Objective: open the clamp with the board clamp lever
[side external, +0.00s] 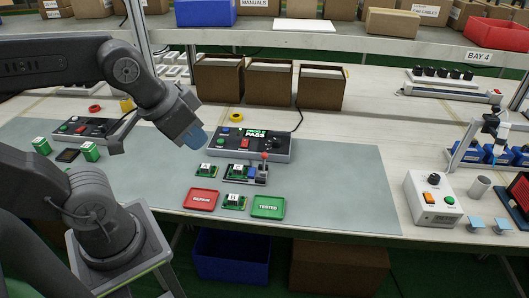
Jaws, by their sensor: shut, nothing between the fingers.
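The board clamp lever (264,158) has a red knob on top and stands upright at the right end of a small grey fixture. A green board (239,172) sits in that fixture, left of the lever. I cannot tell from this view whether the clamp presses on the board. My gripper (196,138) has blue fingertips, is shut and empty, and hangs above the mat to the left of the lever, apart from it.
A tester box (250,143) showing PASS stands behind the fixture. Loose green boards lie left (207,170) and in front (235,202). A red tray (201,207) and a green tray (268,214) lie nearer. The mat (340,190) is clear to the right.

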